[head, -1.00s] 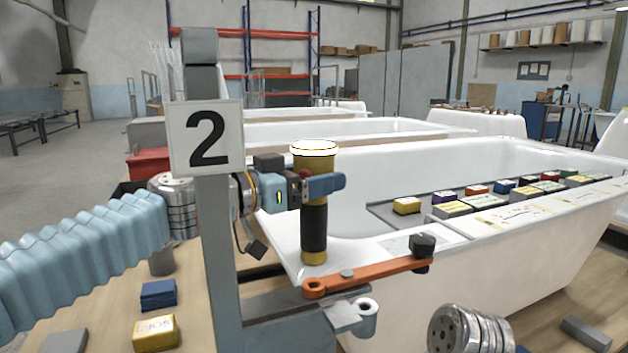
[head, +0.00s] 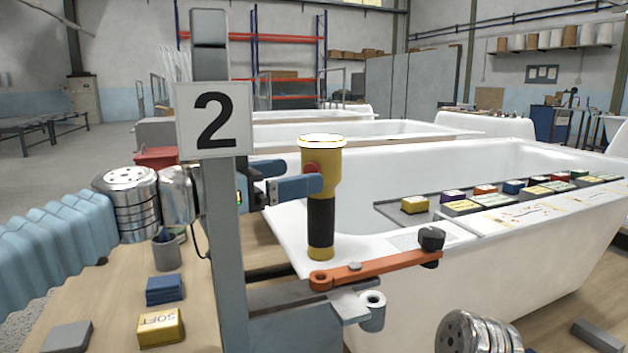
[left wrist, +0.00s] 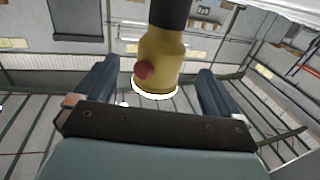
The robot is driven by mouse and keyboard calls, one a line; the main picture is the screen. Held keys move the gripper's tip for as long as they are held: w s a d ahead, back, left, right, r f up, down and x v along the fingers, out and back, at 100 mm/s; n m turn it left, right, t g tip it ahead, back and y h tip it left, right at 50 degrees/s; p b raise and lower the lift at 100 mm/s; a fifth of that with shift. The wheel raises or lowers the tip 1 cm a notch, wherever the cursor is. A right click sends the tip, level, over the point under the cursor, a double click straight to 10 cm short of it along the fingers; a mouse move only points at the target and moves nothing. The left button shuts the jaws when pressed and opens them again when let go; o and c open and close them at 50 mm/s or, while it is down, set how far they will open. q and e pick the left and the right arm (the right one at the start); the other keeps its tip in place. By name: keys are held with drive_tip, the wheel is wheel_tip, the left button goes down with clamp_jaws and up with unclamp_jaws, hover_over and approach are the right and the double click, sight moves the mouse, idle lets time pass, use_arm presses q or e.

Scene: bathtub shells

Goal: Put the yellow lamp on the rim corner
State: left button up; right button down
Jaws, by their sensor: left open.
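The yellow lamp (head: 322,165), with a black grip and a red button, stands upright on the near left corner of the white bathtub's rim (head: 290,240). My left gripper (head: 312,184) is open, its blue fingers beside the lamp's head at the left; part of it is hidden behind the grey post. In the left wrist view the lamp (left wrist: 160,55) shows between the two spread fingers (left wrist: 155,90), with gaps on both sides. My right gripper does not show clearly; only a metal arm part is at the bottom.
A grey post with a "2" sign (head: 214,120) stands just left of the lamp. An orange clamp arm (head: 375,269) crosses in front of the rim corner. Several coloured blocks lie on a tray (head: 388,212) across the tub. A yellow block (head: 160,327) lies on the bench.

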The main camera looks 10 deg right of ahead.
use_arm(q)
drive_tip(key=v, duration=0.5)
drive_tip(key=shift+a+b, duration=0.25)
drive_tip(key=shift+b, duration=0.15)
